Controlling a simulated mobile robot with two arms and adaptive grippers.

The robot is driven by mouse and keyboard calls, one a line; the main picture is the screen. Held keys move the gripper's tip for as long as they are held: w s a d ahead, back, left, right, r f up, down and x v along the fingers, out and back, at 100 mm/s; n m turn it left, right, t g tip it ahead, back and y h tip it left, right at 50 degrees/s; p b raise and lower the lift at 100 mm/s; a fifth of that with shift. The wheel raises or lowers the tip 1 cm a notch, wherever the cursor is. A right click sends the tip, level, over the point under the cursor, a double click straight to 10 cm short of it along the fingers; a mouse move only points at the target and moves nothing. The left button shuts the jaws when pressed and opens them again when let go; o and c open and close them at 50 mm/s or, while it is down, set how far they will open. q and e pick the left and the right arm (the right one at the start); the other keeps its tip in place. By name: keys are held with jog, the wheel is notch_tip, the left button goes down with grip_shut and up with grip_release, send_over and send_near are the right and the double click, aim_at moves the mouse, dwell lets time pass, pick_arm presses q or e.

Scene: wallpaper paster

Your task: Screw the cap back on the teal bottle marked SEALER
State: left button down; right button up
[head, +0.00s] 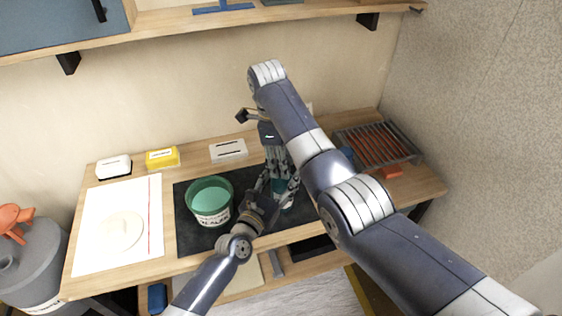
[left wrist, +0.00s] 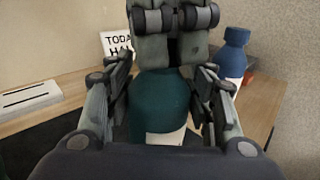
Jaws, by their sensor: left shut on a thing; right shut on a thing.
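The teal bottle (left wrist: 160,100) stands upright between the fingers of my left gripper (left wrist: 165,125) in the left wrist view, with part of a pale label showing low down. In the head view a little of the bottle (head: 287,199) shows beside my left gripper (head: 272,186), which comes in from the front and is shut on it. My right gripper (head: 281,172) points down directly above the bottle, and its finger pads (left wrist: 172,48) show over the bottle's top in the left wrist view. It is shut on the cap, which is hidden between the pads.
A green tub (head: 211,207) stands left of the grippers on the dark mat (head: 192,240). A blue bottle (left wrist: 235,52) is close on the right. White paper (head: 90,245) covers the table's left; a rack (head: 385,143) and a red block (head: 390,173) are right. A shelf hangs above.

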pick_arm(q)
jog(key=shift+f, duration=0.1)
pick_arm(e)
jog(key=o, duration=0.7)
jog(key=shift+r, duration=2.3)
jog(key=shift+c, duration=0.4)
